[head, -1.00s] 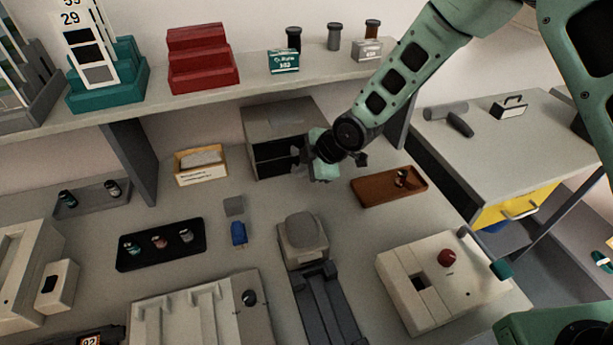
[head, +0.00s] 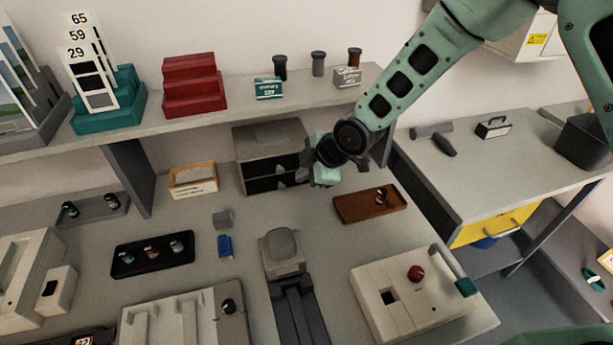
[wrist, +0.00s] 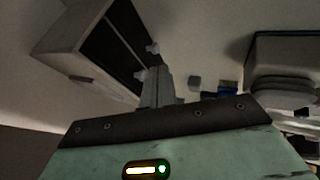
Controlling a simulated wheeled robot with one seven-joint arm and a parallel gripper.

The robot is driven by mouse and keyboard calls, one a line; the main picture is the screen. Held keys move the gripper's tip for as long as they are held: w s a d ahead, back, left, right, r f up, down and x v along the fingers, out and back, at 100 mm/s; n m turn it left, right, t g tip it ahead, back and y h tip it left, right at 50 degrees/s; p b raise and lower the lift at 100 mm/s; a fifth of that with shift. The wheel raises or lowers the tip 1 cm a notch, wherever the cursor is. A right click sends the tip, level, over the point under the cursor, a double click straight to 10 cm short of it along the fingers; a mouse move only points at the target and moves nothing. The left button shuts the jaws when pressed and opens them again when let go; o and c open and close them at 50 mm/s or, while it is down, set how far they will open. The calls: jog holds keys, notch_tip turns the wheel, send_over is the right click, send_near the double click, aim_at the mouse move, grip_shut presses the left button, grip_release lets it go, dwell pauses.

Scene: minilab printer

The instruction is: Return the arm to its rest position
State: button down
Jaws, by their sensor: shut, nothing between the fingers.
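My green arm (head: 418,75) reaches down from the upper right in the head view. My gripper (head: 284,178) is shut and empty, above the bench in front of the dark-fronted grey box (head: 270,136). In the wrist view my gripper (wrist: 149,60) shows its fingertips near that box's dark opening (wrist: 113,52). From these views I cannot tell whether the fingers touch the box.
A brown tray (head: 348,212) lies just right of my gripper. The shelf (head: 215,117) runs behind, with red steps (head: 194,87) and small canisters (head: 318,63). A beige device with a red knob (head: 372,297) stands front right. A blue item (head: 225,246) lies left.

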jog(key=s+d+r+m+g+h, duration=0.1)
jog(key=s+d+r+m, duration=0.3)
jog(key=s, duration=0.6)
jog(key=s+d+r+m+g+h, duration=0.1)
jog(key=s+d+r+m, duration=0.3)
jog(key=s, duration=0.7)
jog(key=s+d+r+m+g+h, duration=0.2)
jog(key=s+d+r+m+h, duration=0.1)
jog(key=s+d+r, duration=0.4)
jog(key=s+r+m, duration=0.1)
jog(key=s+r, duration=0.1)
jog(key=s, duration=0.1)
jog(key=shift+s+d+m, duration=0.15)
jog(key=shift+s+m, duration=0.15)
